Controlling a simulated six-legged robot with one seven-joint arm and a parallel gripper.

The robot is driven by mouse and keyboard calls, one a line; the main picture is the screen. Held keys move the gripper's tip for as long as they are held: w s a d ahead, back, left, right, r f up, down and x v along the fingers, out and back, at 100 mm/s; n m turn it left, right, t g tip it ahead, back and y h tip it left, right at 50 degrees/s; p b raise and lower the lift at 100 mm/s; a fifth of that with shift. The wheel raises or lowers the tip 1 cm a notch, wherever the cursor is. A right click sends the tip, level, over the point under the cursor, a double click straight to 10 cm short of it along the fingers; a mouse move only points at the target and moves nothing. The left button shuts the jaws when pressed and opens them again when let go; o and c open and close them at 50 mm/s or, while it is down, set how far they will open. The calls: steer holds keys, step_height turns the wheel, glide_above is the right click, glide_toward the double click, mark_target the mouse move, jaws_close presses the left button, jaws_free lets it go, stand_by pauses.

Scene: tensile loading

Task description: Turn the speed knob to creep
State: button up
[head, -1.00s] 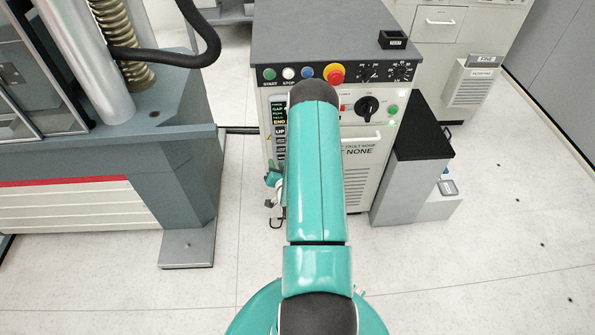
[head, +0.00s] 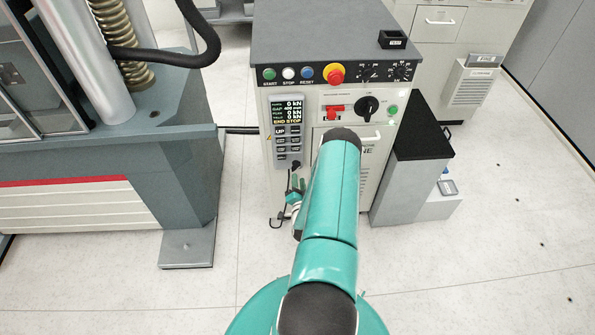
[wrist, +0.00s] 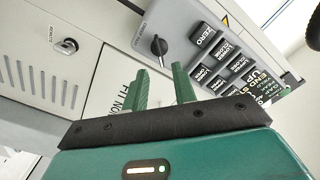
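A small black knob (wrist: 158,45) sits on the grey control pendant (wrist: 190,22), beside its keys, in the wrist view. The fingertips appear just short of the knob, one on each side in the picture; contact cannot be told. In the head view my gripper (head: 296,188) is below the pendant.
The cabinet (head: 330,40) carries coloured buttons, a red emergency stop (head: 334,74) and a large black rotary switch (head: 367,107). A keyed lock (wrist: 67,46) is on its front. The grey test frame (head: 180,170) stands left; a dark-topped box (head: 424,135) stands right.

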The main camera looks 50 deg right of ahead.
mark_target(297, 168)
steer(key=x, duration=0.6)
jaws_close()
